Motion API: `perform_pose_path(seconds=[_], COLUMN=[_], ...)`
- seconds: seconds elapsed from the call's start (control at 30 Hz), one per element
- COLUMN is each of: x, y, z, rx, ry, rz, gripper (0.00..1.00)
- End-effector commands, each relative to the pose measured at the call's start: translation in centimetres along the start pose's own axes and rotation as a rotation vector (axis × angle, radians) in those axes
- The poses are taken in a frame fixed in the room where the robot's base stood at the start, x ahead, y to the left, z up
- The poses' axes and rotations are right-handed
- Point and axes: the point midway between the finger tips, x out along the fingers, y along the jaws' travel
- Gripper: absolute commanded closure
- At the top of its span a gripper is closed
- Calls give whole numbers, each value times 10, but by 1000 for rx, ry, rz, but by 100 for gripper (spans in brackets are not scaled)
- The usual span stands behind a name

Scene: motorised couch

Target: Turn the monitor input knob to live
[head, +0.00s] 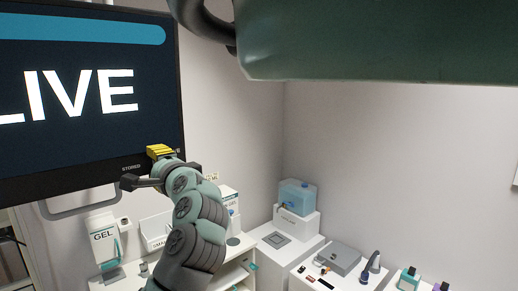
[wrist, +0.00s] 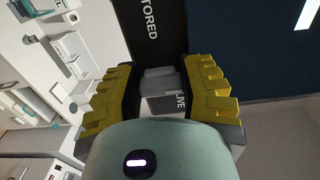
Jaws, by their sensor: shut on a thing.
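The monitor (head: 80,90) at the upper left of the head view shows the word "LIVE" in large white letters on a dark screen. Its lower bezel carries a "STORED" label, which also shows in the wrist view (wrist: 149,18). In the wrist view the grey input knob (wrist: 160,80) sits between the yellow fingers, beside a "LIVE" label. My gripper (head: 160,151) is at the monitor's lower right corner, shut on the knob. The fingers show on both sides of the knob in the wrist view (wrist: 163,95). The knob is hidden behind the gripper in the head view.
A gel dispenser (head: 104,240) hangs on the wall below the monitor. White counters with a blue-topped container (head: 297,195) and a grey box (head: 338,258) stand at the lower right. A large green overhead part (head: 390,45) fills the top right.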

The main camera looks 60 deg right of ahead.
Motion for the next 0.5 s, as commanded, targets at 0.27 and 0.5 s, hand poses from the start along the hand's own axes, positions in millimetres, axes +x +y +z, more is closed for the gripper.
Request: perform_pose_path(seconds=[0.27,0.5], x=[-1,-1], y=[-1,-1], z=[-1,-1], rx=[-1,-2], ry=[3,3], rz=[-4,-1], gripper=[37,27])
